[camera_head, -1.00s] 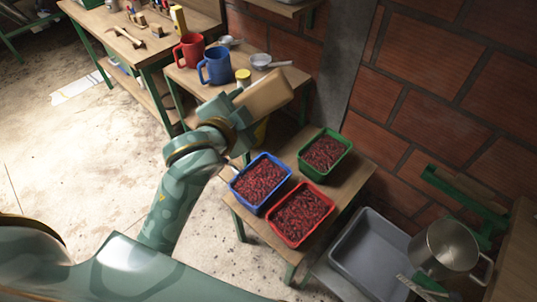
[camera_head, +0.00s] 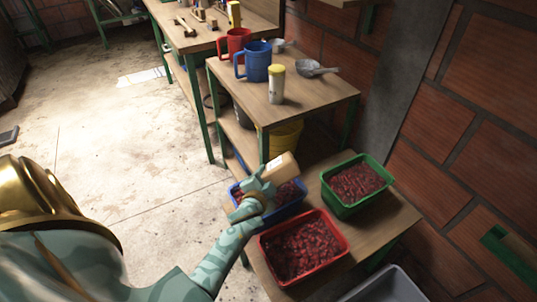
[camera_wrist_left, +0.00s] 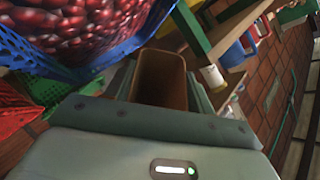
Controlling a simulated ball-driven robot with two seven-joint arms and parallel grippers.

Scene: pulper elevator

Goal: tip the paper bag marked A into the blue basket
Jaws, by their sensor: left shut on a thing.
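The brown paper bag (camera_head: 283,167) is in my left gripper (camera_head: 264,181), which is shut on it. The bag is tilted at the blue basket's back edge in the head view; no letter A is legible on it. The left wrist view looks into a brown opening of the bag (camera_wrist_left: 160,78) with no contents visible. The blue basket (camera_head: 290,211) holds dark red cherries and is partly hidden behind the gripper and bag. In the left wrist view the blue basket (camera_wrist_left: 112,52) looms close beside the bag. My right gripper is not in view.
A red basket (camera_head: 343,238) and a green basket (camera_head: 352,208), both with cherries, share the low table (camera_head: 392,225). Behind stands a higher table with a red mug (camera_head: 235,42), blue mug (camera_head: 256,65), yellow-lidded jar (camera_head: 277,82) and scoop (camera_head: 314,68). Open floor lies left.

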